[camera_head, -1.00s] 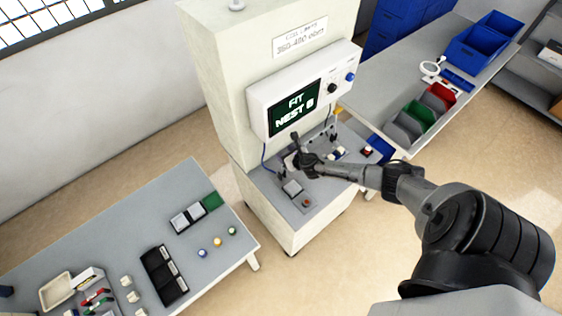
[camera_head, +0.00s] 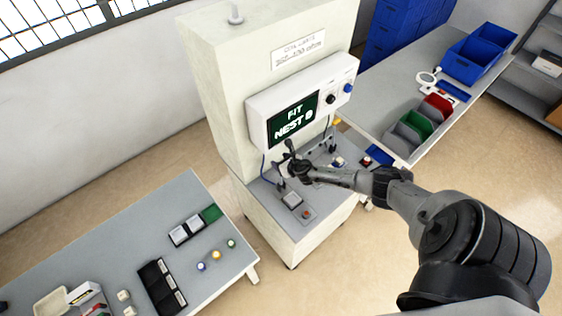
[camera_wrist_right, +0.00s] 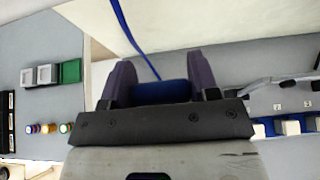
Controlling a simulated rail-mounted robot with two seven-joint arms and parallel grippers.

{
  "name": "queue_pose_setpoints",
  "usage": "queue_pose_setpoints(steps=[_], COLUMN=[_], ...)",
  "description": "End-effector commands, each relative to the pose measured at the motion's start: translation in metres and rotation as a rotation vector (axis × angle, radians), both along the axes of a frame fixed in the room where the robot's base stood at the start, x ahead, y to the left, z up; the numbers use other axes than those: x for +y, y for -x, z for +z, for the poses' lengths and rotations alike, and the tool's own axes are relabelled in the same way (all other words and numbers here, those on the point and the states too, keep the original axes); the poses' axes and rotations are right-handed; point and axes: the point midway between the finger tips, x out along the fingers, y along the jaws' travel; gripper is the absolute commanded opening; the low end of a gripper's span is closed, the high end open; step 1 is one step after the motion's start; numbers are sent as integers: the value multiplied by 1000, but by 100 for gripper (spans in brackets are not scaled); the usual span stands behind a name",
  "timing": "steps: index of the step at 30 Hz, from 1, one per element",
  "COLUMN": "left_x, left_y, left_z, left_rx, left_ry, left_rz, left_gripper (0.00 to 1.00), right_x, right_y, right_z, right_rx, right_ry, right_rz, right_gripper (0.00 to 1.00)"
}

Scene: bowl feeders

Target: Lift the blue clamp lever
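The blue clamp lever (camera_wrist_right: 162,92) shows in the right wrist view as a short blue cylinder lying crosswise between the two fingers. My right gripper (camera_wrist_right: 162,78) has its dark fingers wide apart, one at each end of the blue piece. I cannot tell whether they touch it. In the head view my right gripper (camera_head: 291,160) is over the back left of the station's deck (camera_head: 267,190), below the screen, and the lever is hidden there. My left gripper is in neither view.
The station's screen (camera_head: 297,117) reads "FIT NEST" and stands close behind the gripper. A blue cable (camera_wrist_right: 135,38) runs down the station front. A table (camera_head: 215,265) with trays and coloured knobs is at left. A bench with bins (camera_head: 420,120) is at right.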

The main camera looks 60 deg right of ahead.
Motion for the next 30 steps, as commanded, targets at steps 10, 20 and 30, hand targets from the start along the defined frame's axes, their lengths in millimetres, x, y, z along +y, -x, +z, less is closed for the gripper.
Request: queue_pose_setpoints(steps=[10, 20, 30], left_x=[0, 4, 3], left_y=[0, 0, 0], left_z=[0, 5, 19], left_rx=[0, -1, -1], left_ry=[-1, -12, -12], left_rz=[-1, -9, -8], left_gripper=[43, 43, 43], right_x=[0, 2, 17], right_y=[1, 9, 56], right_z=[-1, 6, 35], right_rx=[1, 1, 4], right_ry=[0, 1, 1], right_rz=[-1, 1, 4], right_gripper=[81, 81, 81])
